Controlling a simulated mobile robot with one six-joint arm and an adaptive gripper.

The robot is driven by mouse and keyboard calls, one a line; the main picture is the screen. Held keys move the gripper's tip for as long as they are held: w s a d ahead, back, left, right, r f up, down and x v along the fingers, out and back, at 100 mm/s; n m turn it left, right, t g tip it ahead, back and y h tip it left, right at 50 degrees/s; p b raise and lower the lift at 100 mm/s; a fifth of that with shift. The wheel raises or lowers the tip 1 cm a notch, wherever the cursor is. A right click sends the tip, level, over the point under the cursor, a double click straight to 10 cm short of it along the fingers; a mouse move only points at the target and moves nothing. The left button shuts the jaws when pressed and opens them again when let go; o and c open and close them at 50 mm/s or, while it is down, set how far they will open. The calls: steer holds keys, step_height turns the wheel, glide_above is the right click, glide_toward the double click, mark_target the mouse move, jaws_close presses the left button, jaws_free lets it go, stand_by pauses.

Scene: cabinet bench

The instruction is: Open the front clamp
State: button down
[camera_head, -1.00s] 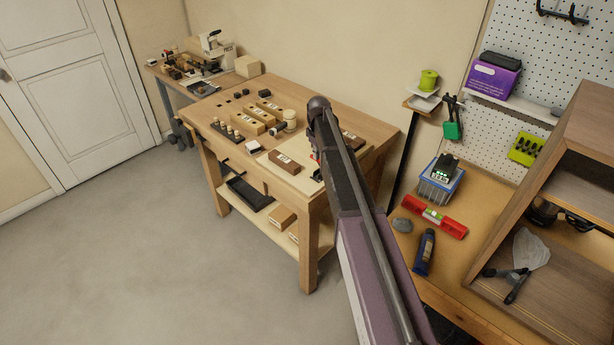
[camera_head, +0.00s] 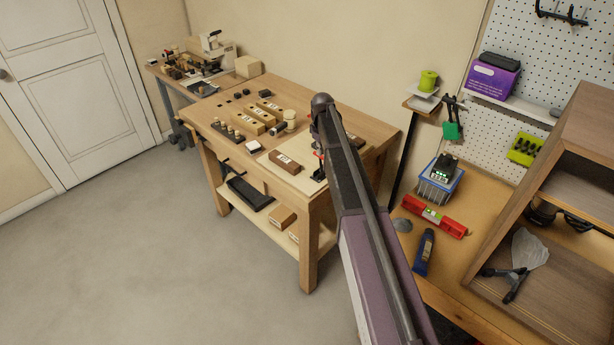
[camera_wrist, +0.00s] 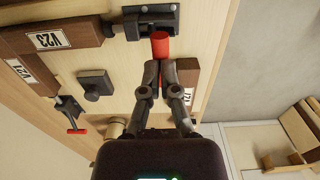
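A dark grey toggle clamp (camera_wrist: 135,26) with a red handle (camera_wrist: 160,45) is at the top of the wrist view, near the bench's edge. My gripper (camera_wrist: 160,68) is at this handle, its two fingers close together with red showing between them. The fingers cover the handle's end, so firm contact is hard to judge. A second clamp (camera_wrist: 68,106) with a thin red grip stands lower left, apart from my gripper. In the head view my arm hides most of this spot; a clamp (camera_head: 319,173) shows beside it on the pale board (camera_head: 301,178).
Brown labelled blocks (camera_wrist: 52,40) lie left of the clamp, with another brown piece (camera_wrist: 187,78) right beside the fingers. A dark knob-like part (camera_wrist: 95,83) stands between the clamps. In the head view, several wooden blocks and pegs occupy the wooden bench (camera_head: 352,113). Open floor (camera_head: 150,240) lies left.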

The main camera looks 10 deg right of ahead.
steer(key=shift+d+f, duration=0.1)
steer(key=shift+d, duration=0.5)
steer(key=c, duration=0.9)
jaws_free()
steer(key=shift+w+f, duration=0.1)
steer(key=shift+o, duration=0.3)
steer(key=shift+w+f, duration=0.15)
steer(key=shift+w, duration=0.05)
steer(key=shift+r, duration=0.3)
step_height(320, 180, up, 7)
steer(key=p, duration=0.7)
steer(key=shift+w+a+f, duration=0.1)
steer(key=shift+f, duration=0.05)
steer(key=s+a+m, duration=0.3)
steer(key=s, duration=1.3)
steer(key=s+a+f+m+b, duration=0.1)
steer(key=s+m, duration=0.3)
steer(key=s, duration=1.3)
steer(key=shift+a+f+b, duration=0.3)
steer(key=shift+a, duration=0.6)
